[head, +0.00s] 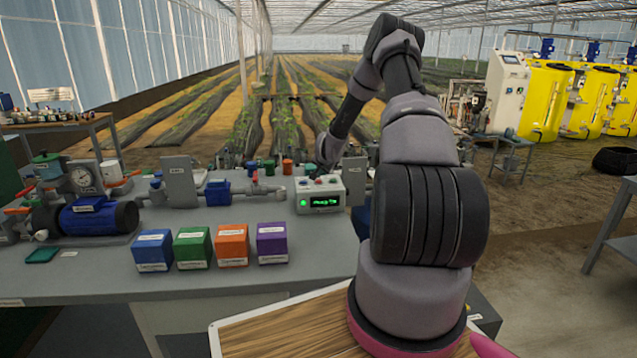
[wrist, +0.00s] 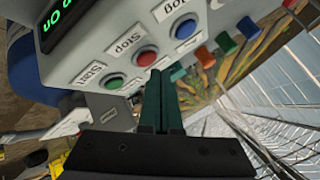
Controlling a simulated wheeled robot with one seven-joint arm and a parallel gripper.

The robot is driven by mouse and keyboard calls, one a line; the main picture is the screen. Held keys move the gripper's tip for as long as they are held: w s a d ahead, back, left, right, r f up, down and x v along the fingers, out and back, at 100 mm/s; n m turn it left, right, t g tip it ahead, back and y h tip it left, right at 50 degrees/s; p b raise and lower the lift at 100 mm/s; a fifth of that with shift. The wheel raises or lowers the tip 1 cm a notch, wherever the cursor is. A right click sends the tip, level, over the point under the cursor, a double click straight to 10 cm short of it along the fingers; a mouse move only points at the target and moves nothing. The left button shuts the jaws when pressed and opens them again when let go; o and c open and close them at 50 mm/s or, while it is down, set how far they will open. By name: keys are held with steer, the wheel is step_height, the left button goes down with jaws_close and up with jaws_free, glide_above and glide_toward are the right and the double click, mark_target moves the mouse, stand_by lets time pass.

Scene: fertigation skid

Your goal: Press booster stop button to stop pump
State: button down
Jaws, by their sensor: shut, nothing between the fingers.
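The control box (head: 320,197) stands on the grey bench in the head view, with a green-lit display. In the wrist view the box (wrist: 95,55) fills the upper left, and its display (wrist: 60,20) ends in "On". A red button (wrist: 146,57) is labelled "Stop". It sits between a green "Start" button (wrist: 114,81) and a blue button (wrist: 185,29). My gripper (wrist: 162,76) is shut and empty, its tips just below the red button in the picture. I cannot tell whether they touch it. In the head view my gripper (head: 322,177) is small, over the box's top.
Blue, green, orange and purple boxes (head: 232,246) stand on the bench left of the control box. A blue pump (head: 95,217) with a gauge (head: 82,178) and pipework lies farther left. Small coloured caps (head: 268,167) stand behind the control box.

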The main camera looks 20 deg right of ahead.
mark_target(318, 182)
steer(key=shift+f, duration=0.35)
steer(key=shift+f, duration=0.4)
stand_by(0.5)
stand_by(0.3)
steer(key=shift+r, duration=0.8)
steer(key=shift+r, duration=0.1)
steer(key=shift+r, duration=2.4)
